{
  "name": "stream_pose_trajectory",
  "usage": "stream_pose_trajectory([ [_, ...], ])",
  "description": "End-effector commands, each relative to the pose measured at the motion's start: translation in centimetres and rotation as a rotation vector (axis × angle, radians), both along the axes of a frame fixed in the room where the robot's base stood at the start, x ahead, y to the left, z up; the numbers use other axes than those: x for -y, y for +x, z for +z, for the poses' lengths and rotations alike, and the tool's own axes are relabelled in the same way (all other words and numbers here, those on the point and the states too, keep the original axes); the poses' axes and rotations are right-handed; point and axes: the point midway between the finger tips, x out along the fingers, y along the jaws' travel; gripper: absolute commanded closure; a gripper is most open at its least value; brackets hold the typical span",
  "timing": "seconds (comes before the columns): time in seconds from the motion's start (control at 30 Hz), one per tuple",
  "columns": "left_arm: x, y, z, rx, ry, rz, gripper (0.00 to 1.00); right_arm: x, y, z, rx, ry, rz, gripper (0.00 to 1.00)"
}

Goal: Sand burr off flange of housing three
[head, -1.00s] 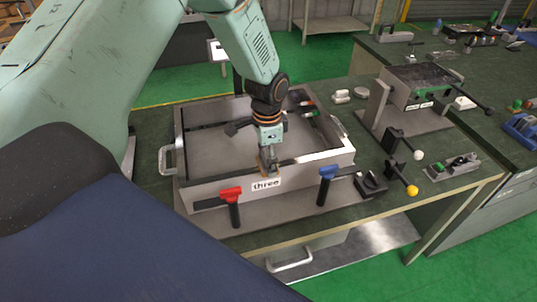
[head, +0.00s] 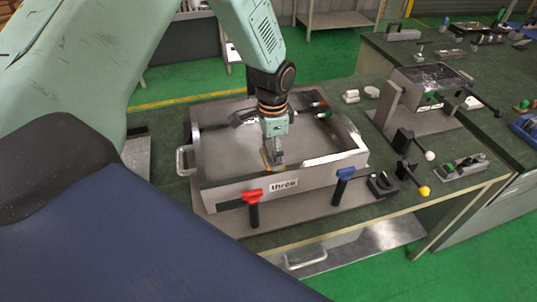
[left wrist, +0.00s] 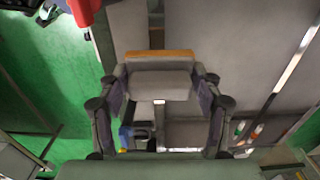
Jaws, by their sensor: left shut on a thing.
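Housing three is a shallow grey metal box (head: 225,193) on the bench, with a white "three" label (head: 284,184) on its front wall. My left gripper (head: 272,156) points down close behind the front flange, left of the label. In the left wrist view its fingers (left wrist: 160,92) are shut on a grey block (left wrist: 160,83) with an orange-brown strip along its far edge, which looks like a sanding block. I cannot tell whether the block touches the flange. No burr can be made out. My right gripper is not in view.
A red-handled clamp (head: 253,197) and a blue-handled clamp (head: 344,176) stand at the housing's front. Levers with a yellow ball (head: 424,190) and a white ball (head: 430,155) stand to the right. A side handle (head: 184,160) juts out left. The housing's middle floor is mostly clear.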

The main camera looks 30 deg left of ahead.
Motion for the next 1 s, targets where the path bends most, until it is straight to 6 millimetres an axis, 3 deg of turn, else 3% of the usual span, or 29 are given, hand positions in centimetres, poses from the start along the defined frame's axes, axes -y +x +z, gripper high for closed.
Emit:
stream_pose_trajectory([
  [0.43,0.5,0.0,3.7,0.001,0.000,0.005,0.69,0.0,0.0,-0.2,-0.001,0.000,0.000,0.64],
  [1.0,0.6,-0.1,3.9,-0.001,0.001,0.007,0.69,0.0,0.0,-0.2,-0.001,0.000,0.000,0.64],
])
